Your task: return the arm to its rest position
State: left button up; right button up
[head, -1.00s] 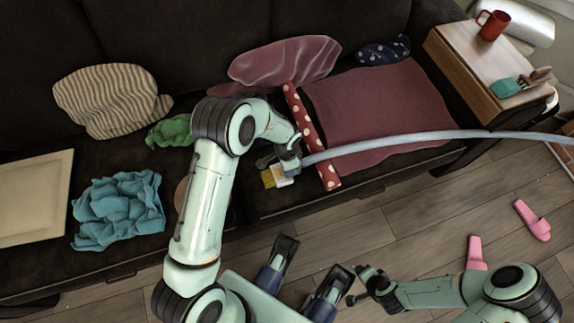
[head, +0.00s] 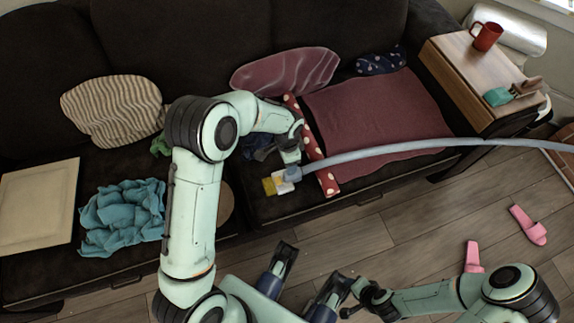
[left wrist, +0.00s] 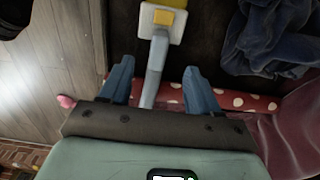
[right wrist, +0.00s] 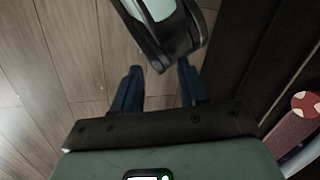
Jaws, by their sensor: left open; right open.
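My left arm reaches over the sofa seat. My left gripper (head: 291,158) is just above the head end of a long grey pole (head: 400,146). The pole's white-and-yellow head (head: 281,182) rests at the seat's front edge, and also shows in the left wrist view (left wrist: 163,22). There the open fingers (left wrist: 158,85) lie on either side of the pole, apart from it. My right gripper (head: 305,275) is open and empty, low in the middle of the head view. In the right wrist view, one of my links shows beyond its open fingers (right wrist: 158,85).
The sofa holds a striped pillow (head: 112,110), teal cloth (head: 122,215), cream board (head: 38,205), maroon mat (head: 378,118) and polka-dot roll (head: 325,170). A side table (head: 455,62) bears a red mug (head: 486,36). Pink slippers (head: 527,225) lie on the otherwise open floor.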

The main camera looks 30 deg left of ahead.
pick_arm(q)
jog(key=shift+r, duration=0.75)
pick_arm(e)
jog(key=shift+s+a+r, duration=0.1)
jog(key=shift+s+r, duration=0.1)
jog(key=shift+s, duration=0.05)
pick_arm(q)
jog(key=s+d+n+h+p, duration=0.1)
jog(key=s+d+n+p, duration=0.2)
jog(key=s, duration=0.5)
jog(key=s+d+f+n+h+p, duration=0.1)
jog(key=s+d+n+p, duration=0.3)
jog(key=s+p, duration=0.4)
jog(key=s+d+n+g+h+p, duration=0.1)
jog(key=s+d+n+p, duration=0.2)
jog(key=s, duration=0.6)
jog(key=shift+s+d+f+n+h+p, duration=0.15)
jog(key=shift+s+f+n+h+p, duration=0.15)
jog(key=shift+n+p, duration=0.8)
pick_arm(e)
jog(key=s+a+r+g, duration=0.1)
jog(key=r, duration=0.7)
jog(key=s+r+g, duration=0.1)
jog(key=s+r, duration=0.1)
jog(key=r, duration=0.6)
jog(key=shift+s+a+y, duration=0.25)
jog(key=shift+a+y, duration=0.05)
jog(key=shift+a, duration=0.1)
